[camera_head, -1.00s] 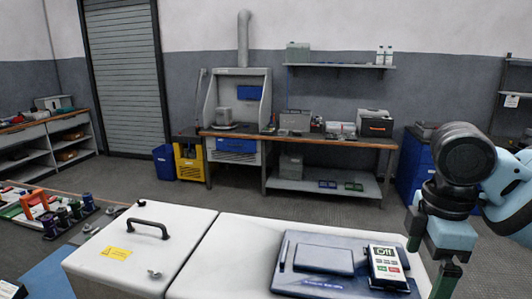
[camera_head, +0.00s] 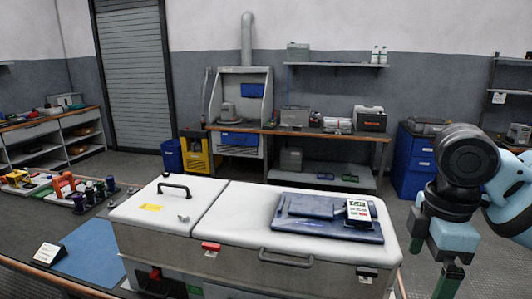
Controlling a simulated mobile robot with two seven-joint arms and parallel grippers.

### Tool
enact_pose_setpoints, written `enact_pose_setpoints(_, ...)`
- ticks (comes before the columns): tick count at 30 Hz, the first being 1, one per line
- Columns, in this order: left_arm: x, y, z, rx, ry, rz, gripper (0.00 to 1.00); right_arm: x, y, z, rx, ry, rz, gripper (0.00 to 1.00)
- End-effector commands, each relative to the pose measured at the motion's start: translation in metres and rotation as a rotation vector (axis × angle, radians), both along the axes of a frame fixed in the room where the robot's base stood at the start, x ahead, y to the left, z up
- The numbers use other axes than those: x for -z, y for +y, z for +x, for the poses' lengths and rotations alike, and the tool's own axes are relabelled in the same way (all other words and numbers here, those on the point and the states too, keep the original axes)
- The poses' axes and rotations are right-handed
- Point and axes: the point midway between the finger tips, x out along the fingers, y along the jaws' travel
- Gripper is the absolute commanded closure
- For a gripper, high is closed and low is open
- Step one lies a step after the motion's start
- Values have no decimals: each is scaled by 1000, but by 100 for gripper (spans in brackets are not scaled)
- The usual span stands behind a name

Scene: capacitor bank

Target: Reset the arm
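My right arm comes in from the right edge, bent at a black joint with light blue links. My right gripper (camera_head: 447,279) hangs pointing down at the lower right, beside the right end of the white-lidded cabinet (camera_head: 240,200). My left arm and gripper are not in view.
A dark blue case (camera_head: 300,228) with a small meter (camera_head: 358,210) lies on the cabinet's lid. A blue mat (camera_head: 93,252) and a small sign (camera_head: 46,254) are at left, with several coloured parts (camera_head: 85,195) behind. A workbench (camera_head: 300,133) stands at the back wall.

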Motion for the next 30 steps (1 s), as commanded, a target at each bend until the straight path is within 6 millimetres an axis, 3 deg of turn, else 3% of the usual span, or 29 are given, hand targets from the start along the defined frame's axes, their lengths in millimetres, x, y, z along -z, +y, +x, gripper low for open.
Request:
enact_pose_setpoints(11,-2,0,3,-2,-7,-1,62,80,56,24,49,-48,187,0)
enact_pose_setpoints(18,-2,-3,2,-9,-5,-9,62,152,106,32,143,-96,387,0)
enact_pose_setpoints(24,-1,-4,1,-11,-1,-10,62,210,140,30,272,-143,555,0)
enact_pose_setpoints(30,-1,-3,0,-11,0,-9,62,264,159,18,432,-196,692,0)
